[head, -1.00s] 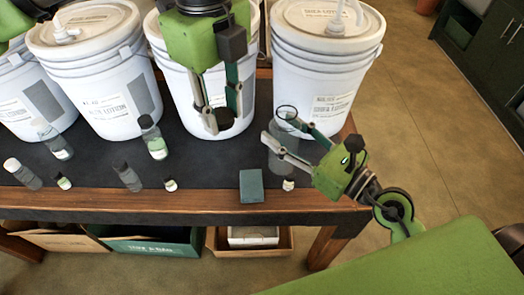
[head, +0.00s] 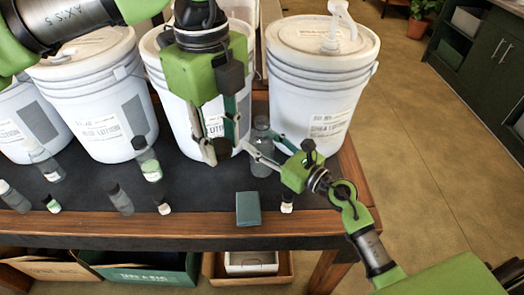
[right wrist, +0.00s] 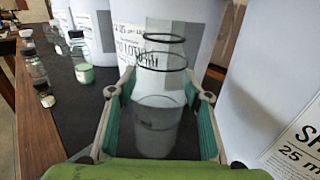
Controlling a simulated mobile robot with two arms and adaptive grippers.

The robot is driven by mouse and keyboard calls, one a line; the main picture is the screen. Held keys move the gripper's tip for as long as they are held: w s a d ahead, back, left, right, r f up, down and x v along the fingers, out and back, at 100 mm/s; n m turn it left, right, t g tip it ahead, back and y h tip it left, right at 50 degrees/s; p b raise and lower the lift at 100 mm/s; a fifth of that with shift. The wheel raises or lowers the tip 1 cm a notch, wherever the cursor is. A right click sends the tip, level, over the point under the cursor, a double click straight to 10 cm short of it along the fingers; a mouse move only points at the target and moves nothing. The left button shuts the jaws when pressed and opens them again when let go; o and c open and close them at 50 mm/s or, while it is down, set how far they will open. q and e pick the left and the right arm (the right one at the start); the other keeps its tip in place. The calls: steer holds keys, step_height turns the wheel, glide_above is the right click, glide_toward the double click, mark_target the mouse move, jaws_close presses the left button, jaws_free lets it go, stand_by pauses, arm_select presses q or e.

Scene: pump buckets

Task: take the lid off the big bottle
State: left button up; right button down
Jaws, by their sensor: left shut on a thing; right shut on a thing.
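The big clear bottle (head: 261,166) is upright at the front of the rear buckets, between the fingers of my right gripper (head: 268,161). In the right wrist view the bottle (right wrist: 155,125) fills the space between the fingers, with dark rings at its neck and no lid visible on it. My left gripper (head: 222,148) points down just left of the bottle. It is shut on a small dark lid (head: 220,151), apart from the bottle. I cannot tell exactly how far the bottle's base is above the table.
White pump buckets (head: 318,90) line the back of the dark-topped table (head: 100,235). Several small bottles (head: 147,160) and jars stand at the left. A teal block (head: 248,208) and a small jar (head: 286,203) sit at the front edge. Boxes (head: 250,263) are below.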

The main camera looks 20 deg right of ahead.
steer(key=shift+f, duration=1.3)
steer(key=shift+f+b, duration=0.1)
steer(key=shift+b, duration=0.25)
steer(key=c, duration=1.5)
jaws_free()
steer(key=shift+f, duration=0.1)
steer(key=o, duration=0.4)
